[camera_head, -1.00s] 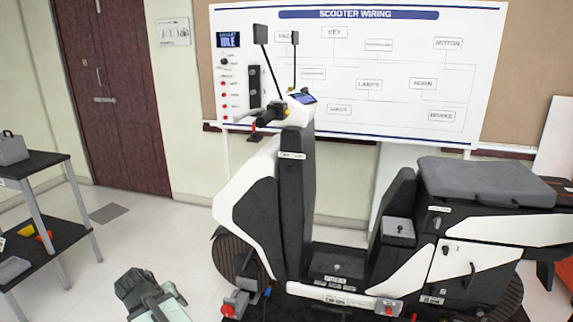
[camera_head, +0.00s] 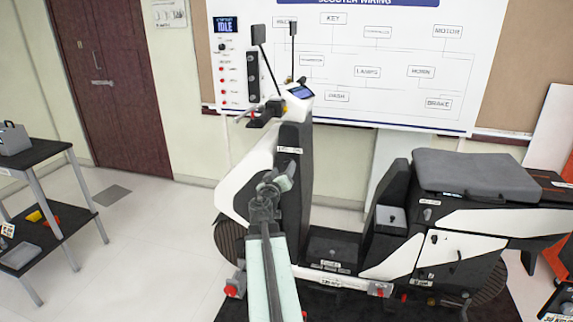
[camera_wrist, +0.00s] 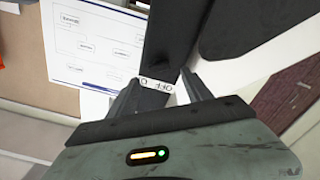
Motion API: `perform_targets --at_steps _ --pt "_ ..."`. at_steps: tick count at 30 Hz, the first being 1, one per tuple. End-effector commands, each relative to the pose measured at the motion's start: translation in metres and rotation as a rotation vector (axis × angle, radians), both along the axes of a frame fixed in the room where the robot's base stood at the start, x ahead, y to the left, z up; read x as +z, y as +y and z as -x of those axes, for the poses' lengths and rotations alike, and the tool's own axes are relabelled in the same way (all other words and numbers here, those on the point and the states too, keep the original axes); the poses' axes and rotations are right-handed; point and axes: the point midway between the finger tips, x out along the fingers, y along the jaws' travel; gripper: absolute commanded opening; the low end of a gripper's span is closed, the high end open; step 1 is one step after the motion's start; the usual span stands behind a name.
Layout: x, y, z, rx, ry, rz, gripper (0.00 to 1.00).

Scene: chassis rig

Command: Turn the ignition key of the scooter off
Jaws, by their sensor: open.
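The white and black scooter (camera_head: 258,168) stands side-on in the head view. A small white label (camera_head: 289,150) is on its dark front column. In the wrist view this label (camera_wrist: 156,86) appears upside down, with lettering that seems to read OFF, between my fingertips. I cannot make out the ignition key itself; it is too small or hidden. My gripper (camera_head: 275,180) is in front of the column, just below the label in the picture. In the wrist view my gripper (camera_wrist: 157,88) has its two dark fingers apart, with nothing visibly held between them.
A wiring board (camera_head: 350,75) hangs on the wall behind the scooter. A black shelf cart (camera_head: 35,157) stands at the left. The scooter's handlebar (camera_head: 262,114) and mirror stalks rise above the column. Floor between cart and scooter is clear.

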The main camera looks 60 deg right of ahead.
Motion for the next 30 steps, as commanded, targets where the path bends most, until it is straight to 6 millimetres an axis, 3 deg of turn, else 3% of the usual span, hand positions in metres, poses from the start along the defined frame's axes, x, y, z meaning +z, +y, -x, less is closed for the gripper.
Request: perform_targets --at_steps 1,6,15,21,23,30 --pt "0.0 -0.013 -0.006 -0.001 0.0 0.0 0.58" --pt "0.0 -0.04 -0.015 0.0 0.0 0.0 0.58" --pt "0.0 -0.045 -0.015 0.001 0.0 0.0 0.58" --pt "0.0 -0.045 -0.016 0.002 0.0 0.0 0.03" --pt "0.0 -0.052 -0.017 0.002 0.0 -0.001 0.0" --pt "0.0 -0.045 -0.016 0.002 0.026 0.007 0.0"
